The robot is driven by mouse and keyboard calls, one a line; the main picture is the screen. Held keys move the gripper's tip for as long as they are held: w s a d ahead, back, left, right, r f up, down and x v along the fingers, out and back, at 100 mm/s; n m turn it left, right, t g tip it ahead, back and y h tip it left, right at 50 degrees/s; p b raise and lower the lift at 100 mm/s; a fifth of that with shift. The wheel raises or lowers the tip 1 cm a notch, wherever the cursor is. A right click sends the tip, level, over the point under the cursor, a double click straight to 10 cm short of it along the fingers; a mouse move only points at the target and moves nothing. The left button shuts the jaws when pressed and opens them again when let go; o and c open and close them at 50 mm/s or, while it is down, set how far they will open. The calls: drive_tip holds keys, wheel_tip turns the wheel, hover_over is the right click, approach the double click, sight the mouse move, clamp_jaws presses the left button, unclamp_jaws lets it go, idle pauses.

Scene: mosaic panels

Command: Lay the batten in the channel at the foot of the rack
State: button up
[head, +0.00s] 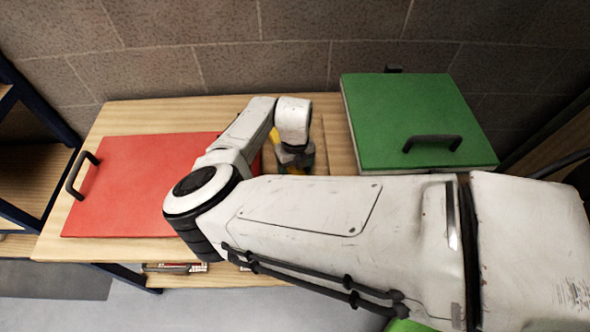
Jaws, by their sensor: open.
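My white arm reaches across the workbench from the right and bends down near its middle. My gripper (294,158) is the dark part under the wrist, small and partly hidden, and it is open. Yellow parts show around it; I cannot tell whether they belong to it or to a thing behind. I cannot make out the batten, the channel or the rack; my arm covers much of the bench's middle and front.
A red panel (125,190) with a dark handle lies on the left of the wooden bench (130,118). A thick green panel (400,105) with dark handles lies at the right. A block wall (200,60) stands behind. Dark-framed shelving (35,155) stands left.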

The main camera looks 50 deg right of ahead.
drive_tip(key=shift+c, duration=0.4)
clamp_jaws()
